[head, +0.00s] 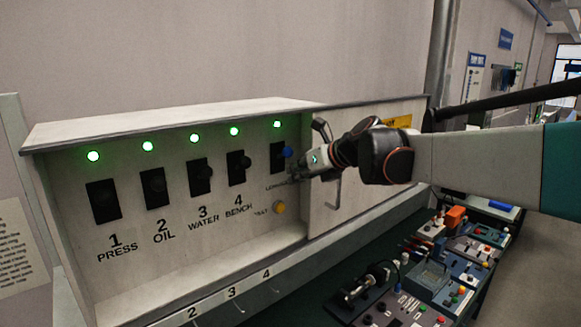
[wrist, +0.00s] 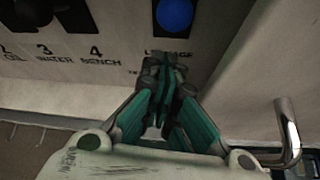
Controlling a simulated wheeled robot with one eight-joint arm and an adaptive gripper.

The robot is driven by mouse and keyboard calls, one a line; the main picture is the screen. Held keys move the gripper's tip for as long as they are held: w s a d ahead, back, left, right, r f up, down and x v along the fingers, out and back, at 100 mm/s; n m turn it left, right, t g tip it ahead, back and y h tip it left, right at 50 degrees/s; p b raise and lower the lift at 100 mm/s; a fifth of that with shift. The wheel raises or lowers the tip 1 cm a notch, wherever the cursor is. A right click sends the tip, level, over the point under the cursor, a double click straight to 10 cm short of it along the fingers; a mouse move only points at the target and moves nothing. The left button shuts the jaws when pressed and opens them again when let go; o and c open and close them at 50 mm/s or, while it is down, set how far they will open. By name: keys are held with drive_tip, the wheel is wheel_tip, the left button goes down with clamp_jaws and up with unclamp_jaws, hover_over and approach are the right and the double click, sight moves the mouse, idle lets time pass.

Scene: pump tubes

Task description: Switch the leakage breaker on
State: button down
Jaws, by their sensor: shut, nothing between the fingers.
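The leakage breaker (head: 277,158) is a black plate with a blue knob (head: 288,152), at the right end of the row in the panel box. A green lamp (head: 277,124) glows above it. In the wrist view the blue knob (wrist: 174,14) is at the top edge, with part of the label below it. My gripper (head: 299,173) is shut and empty, just below and right of the knob. In the wrist view my gripper's tips (wrist: 164,60) cover part of the label, below the knob and apart from it in the picture. I cannot tell the lever's exact position.
Switches for press (head: 103,201), oil (head: 154,187), water (head: 200,176) and bench (head: 237,168) stand to the left, green lamps lit above. A yellow test button (head: 279,207) is below the breaker. A sliding door (head: 360,150) with a metal handle (wrist: 288,135) is close on the right.

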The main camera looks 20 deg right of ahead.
drive_tip(key=shift+s+r+p, duration=0.1)
drive_tip(key=shift+r+p, duration=0.4)
drive_tip(key=shift+r, duration=0.25)
drive_tip(key=shift+d+f, duration=0.1)
